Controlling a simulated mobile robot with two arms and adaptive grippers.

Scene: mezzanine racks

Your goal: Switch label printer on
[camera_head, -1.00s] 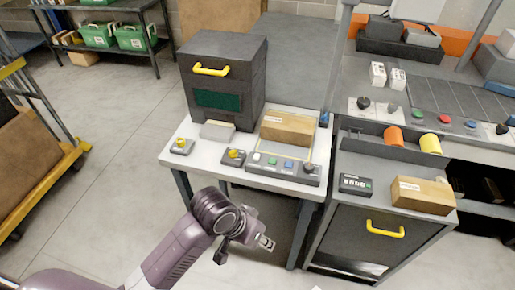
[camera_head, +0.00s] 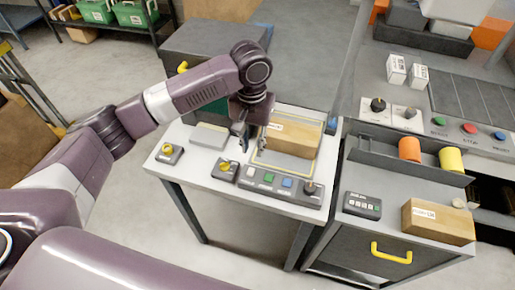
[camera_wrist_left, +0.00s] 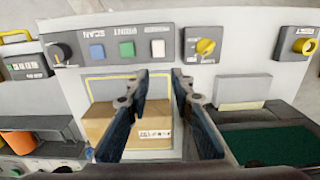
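A grey control panel (camera_head: 279,187) sits at the table's front, with white, green and blue buttons and a black knob; it also shows in the left wrist view (camera_wrist_left: 125,47). A yellow rotary switch (camera_head: 227,168) on a small dark box stands beside it, also in the left wrist view (camera_wrist_left: 205,46). A second yellow switch (camera_head: 167,151) stands at the left corner. A low grey unit (camera_head: 209,136) with a pale strip lies behind them; which unit is the label printer I cannot tell. My left gripper (camera_head: 243,142) is open and empty above the table. My right gripper is not in view.
A cardboard box (camera_head: 291,136) lies in a yellow outline just right of my left gripper. The large dark cabinet (camera_head: 202,38) behind is partly hidden by my arm. A side cabinet (camera_head: 370,250) with a keypad and another carton stands right.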

